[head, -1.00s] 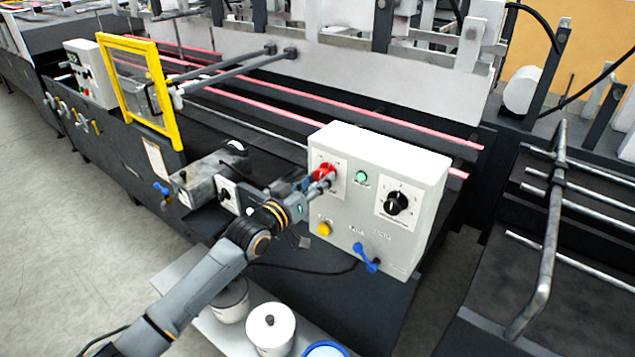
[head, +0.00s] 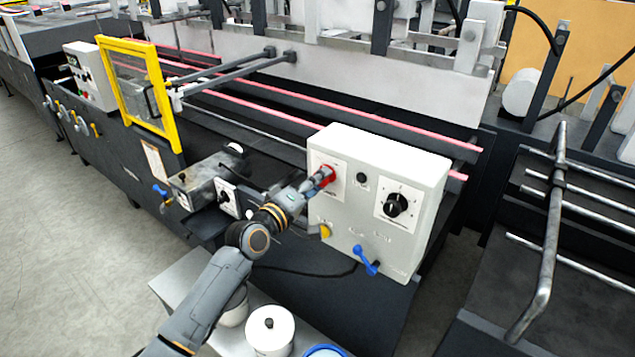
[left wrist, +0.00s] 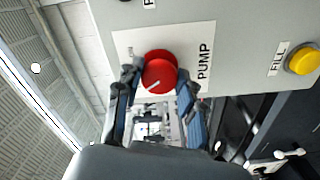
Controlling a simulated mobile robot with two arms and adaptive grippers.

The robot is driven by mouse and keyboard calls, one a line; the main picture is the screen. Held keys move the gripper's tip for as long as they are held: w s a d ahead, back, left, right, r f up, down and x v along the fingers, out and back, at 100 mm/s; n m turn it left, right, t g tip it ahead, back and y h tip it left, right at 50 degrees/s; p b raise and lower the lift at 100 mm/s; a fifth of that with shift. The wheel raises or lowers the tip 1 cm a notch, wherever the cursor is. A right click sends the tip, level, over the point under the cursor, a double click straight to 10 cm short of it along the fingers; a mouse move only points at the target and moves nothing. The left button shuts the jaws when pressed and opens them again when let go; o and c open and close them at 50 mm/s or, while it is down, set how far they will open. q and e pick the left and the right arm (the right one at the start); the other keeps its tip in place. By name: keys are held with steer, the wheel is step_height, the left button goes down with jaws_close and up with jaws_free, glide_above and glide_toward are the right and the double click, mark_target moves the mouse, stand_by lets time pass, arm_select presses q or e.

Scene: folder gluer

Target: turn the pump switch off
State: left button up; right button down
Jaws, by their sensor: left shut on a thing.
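The pump switch is a red round knob (left wrist: 159,72) on a white plate marked PUMP, on the front of a light grey control box (head: 420,170). In the head view the red knob (head: 327,173) is partly covered by my gripper. My left gripper (head: 318,181) reaches it from the lower left. In the left wrist view its two fingers (left wrist: 157,85) stand on either side of the knob, shut on it. The knob's pale pointer line runs slantwise. The round indicator lamp (head: 361,178) right of the knob is dark. My right gripper is not in view.
The box also carries a black dial (head: 396,204), a yellow FILL button (head: 325,231) and a blue lever valve (head: 365,260). White pots (head: 270,329) stand on a low shelf below. A yellow-framed guard (head: 140,90) stands at the left.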

arm_select(q)
steer(key=shift+n, duration=0.4)
steer(key=o, duration=1.2)
steer(key=shift+c, duration=0.2)
steer(key=v, duration=1.2)
